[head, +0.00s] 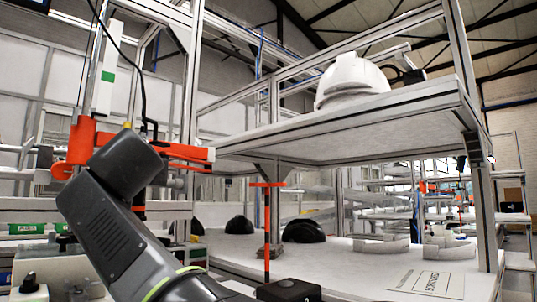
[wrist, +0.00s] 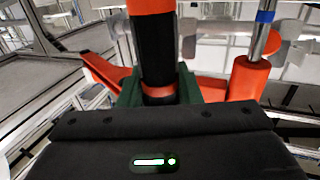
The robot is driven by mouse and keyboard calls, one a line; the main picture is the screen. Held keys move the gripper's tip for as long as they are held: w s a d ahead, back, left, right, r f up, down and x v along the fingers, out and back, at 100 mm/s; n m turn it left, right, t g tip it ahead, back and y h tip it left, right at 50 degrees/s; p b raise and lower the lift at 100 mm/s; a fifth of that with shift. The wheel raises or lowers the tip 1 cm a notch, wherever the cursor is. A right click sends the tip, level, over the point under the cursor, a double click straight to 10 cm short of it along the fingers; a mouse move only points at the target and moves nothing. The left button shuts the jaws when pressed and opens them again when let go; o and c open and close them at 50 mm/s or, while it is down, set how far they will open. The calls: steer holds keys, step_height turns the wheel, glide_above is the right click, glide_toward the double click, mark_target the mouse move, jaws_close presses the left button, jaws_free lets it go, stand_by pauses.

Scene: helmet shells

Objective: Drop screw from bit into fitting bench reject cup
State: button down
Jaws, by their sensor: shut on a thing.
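My gripper (wrist: 160,92) is shut on a black and orange driver (wrist: 157,48), with green jaw pads on both sides of its body. An orange bracket (wrist: 100,72) spreads behind the driver in the wrist view. In the head view my dark arm hides most of the gripper. The orange bracket (head: 190,153) shows past the arm, with a dark tool part (head: 140,196) hanging below it. The bit and any screw on it cannot be made out. I cannot pick out the reject cup in either view.
A bench (head: 370,272) carries dark shells (head: 303,231), pale curved parts (head: 381,246), a printed label (head: 428,281) and an upright orange post (head: 267,235). A white helmet (head: 351,82) sits on the shelf (head: 350,113) above. An orange sleeve (wrist: 248,78) surrounds a metal rod beside the driver.

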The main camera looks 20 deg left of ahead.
steer(key=shift+f+b, duration=1.55)
steer(key=shift+f, duration=0.5)
steer(key=shift+f+b, duration=0.65)
steer(key=shift+b, duration=0.1)
steer(key=shift+f, duration=0.75)
stand_by(0.5)
steer(key=shift+r+p, duration=2.55)
steer(key=shift+r, duration=0.5)
